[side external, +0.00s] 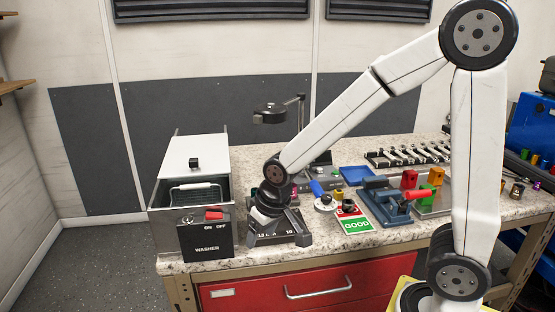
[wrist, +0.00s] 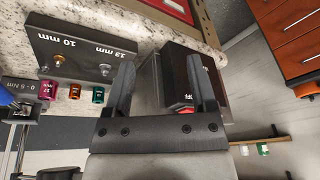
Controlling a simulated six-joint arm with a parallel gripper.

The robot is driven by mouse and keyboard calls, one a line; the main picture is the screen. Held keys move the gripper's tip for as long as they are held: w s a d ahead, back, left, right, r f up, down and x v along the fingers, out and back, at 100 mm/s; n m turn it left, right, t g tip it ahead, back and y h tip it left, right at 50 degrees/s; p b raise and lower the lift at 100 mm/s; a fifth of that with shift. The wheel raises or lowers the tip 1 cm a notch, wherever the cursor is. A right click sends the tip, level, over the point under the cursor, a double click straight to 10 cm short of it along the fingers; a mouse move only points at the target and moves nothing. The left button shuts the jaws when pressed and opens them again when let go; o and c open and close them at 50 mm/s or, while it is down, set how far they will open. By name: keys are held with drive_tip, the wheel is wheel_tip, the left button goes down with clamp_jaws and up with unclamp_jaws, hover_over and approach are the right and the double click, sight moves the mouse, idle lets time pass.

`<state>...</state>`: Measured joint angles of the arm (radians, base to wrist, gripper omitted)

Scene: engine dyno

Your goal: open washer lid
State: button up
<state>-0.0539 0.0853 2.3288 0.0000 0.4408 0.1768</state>
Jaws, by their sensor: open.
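The washer (side external: 205,250) is a metal box at the bench's left end, with a black front panel and a red ON/OFF switch (side external: 214,214). Its pale lid (side external: 185,150) has a black knob (side external: 194,163) and covers the rear part. The front part is uncovered and shows a wire basket handle (side external: 196,186). My gripper (side external: 275,222) is low, just right of the washer and apart from the lid. In the wrist view my gripper (wrist: 160,60) is open and empty, with the washer's dark panel (wrist: 178,80) beyond the fingers; the knob is not visible there.
A dark block marked 10 and 13 mm (wrist: 75,48) lies beside my gripper. A lamp-like stand (side external: 270,113) rises behind it. A GOOD sign (side external: 358,225), a blue tray (side external: 357,174) and a blue fixture (side external: 385,203) stand to the right. Space above the washer is clear.

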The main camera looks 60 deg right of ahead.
drive_tip(key=shift+s+d+f, duration=0.2)
drive_tip(key=shift+s+f, duration=0.15)
drive_tip(key=shift+s, duration=0.35)
drive_tip(key=shift+r, duration=0.1)
wheel_tip(320, 180, up, 20)
drive_tip(key=m+h, duration=0.3)
drive_tip(key=m, duration=0.5)
hover_over(193, 160)
drive_tip(key=s+a, duration=0.2)
drive_tip(key=shift+s+f, duration=0.1)
drive_tip(key=shift+f, duration=2.35)
drive_tip(key=shift+x, duration=3.9)
